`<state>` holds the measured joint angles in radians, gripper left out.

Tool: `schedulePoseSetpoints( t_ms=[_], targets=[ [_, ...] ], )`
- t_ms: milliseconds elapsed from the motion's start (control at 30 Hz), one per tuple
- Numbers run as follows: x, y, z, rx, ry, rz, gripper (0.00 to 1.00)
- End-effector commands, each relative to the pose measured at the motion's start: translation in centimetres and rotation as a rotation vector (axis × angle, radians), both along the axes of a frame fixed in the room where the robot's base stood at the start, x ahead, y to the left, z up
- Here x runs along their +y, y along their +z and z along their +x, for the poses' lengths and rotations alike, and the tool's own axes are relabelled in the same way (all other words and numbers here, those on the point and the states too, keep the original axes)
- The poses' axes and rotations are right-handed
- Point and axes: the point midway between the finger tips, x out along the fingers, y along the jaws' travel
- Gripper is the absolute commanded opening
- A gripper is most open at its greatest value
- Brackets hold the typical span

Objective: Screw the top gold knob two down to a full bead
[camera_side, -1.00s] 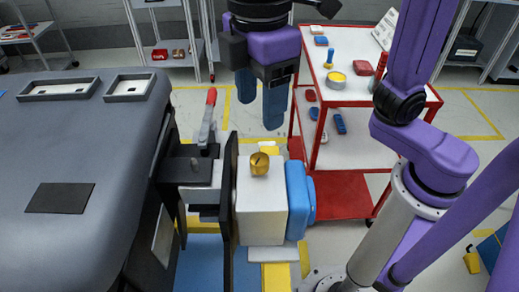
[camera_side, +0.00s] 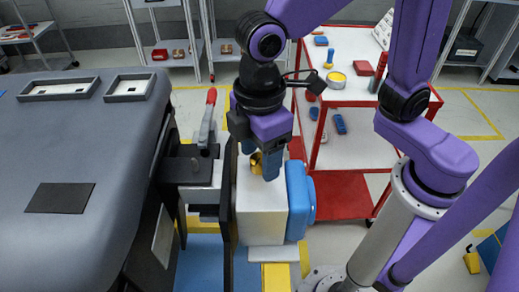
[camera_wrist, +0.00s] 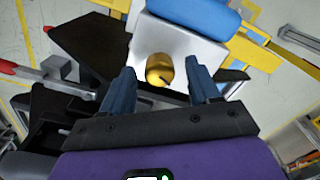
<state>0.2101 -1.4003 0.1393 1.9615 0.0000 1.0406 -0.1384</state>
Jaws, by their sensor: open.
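The gold knob (camera_side: 256,163) sits on top of the white block-shaped module (camera_side: 262,212). In the wrist view the knob (camera_wrist: 159,69) shows as a round gold cap with a dark mark, on the pale top face of the module (camera_wrist: 182,44). My gripper (camera_side: 262,168) is down at the knob in the side view, its blue fingers partly hiding it. In the wrist view my gripper (camera_wrist: 160,80) is open, with one finger on each side of the knob and a visible gap to both. How far the knob is screwed down is hard to tell.
A blue part (camera_side: 298,200) is on the module's right side. A dark upright plate (camera_side: 230,205) and a red-handled clamp (camera_side: 208,118) stand to its left, beside the grey dashboard (camera_side: 85,150). A red cart (camera_side: 345,195) stands behind right.

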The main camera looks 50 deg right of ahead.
Motion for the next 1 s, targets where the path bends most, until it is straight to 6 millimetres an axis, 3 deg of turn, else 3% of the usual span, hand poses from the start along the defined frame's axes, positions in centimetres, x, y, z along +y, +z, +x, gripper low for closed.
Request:
schedulePoseSetpoints(
  t_ms=[67,233,667,1000],
  targets=[
    [0.00,0.01,0.01,0.000,0.000,0.000,0.58],
    [0.00,0.03,0.00,0.000,0.000,0.000,0.05],
    [0.03,0.08,-0.01,0.001,-0.077,0.000,0.05],
    [0.05,0.12,0.01,0.001,-0.337,0.001,0.05]
  ],
)
